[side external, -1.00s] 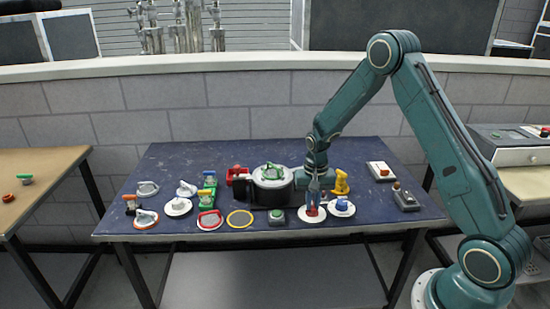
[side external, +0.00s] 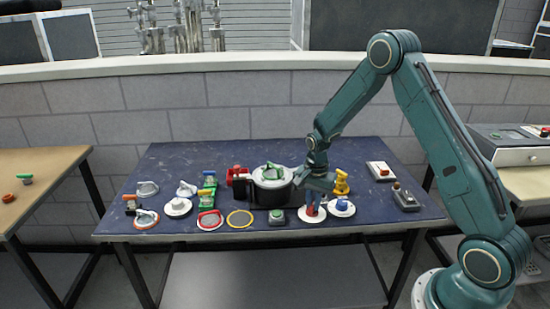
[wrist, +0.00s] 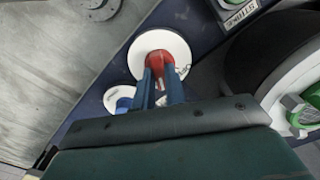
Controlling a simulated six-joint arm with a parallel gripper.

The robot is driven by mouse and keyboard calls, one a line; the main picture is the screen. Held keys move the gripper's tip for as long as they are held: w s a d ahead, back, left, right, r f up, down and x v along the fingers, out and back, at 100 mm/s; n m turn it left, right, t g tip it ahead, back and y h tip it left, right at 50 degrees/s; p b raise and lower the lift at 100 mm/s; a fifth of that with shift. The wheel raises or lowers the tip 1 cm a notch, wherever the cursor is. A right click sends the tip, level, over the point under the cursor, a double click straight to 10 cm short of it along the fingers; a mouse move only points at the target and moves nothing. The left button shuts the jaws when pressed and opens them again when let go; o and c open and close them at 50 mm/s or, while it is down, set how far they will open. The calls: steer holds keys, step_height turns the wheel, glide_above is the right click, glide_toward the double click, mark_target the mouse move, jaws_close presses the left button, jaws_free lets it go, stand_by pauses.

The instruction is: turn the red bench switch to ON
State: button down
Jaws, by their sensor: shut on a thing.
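The red bench switch (wrist: 174,45) is a red knob on a round white disc; it stands at the front right of the blue bench in the side view (side external: 309,211). My gripper (wrist: 158,74) has its two blue fingers closed on the red knob, one on each side. In the side view my gripper (side external: 314,199) comes down from above onto the switch and hides part of the knob. Small dark marks on the disc are too small to read, so I cannot tell which position the knob points to.
A blue switch on a white disc (side external: 341,208) stands close to the right. A green push button (side external: 277,217) is to the left. A large dark round unit (side external: 272,188) is behind left, and a yellow valve (side external: 341,182) behind right. Several other switches fill the left side.

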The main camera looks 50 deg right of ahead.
mark_target(313, 205)
steer(key=c, duration=1.4)
jaws_free()
steer(key=shift+c, duration=0.2)
steer(key=shift+r, duration=0.15)
step_height(313, 205, up, 14)
steer(key=shift+f, duration=0.2)
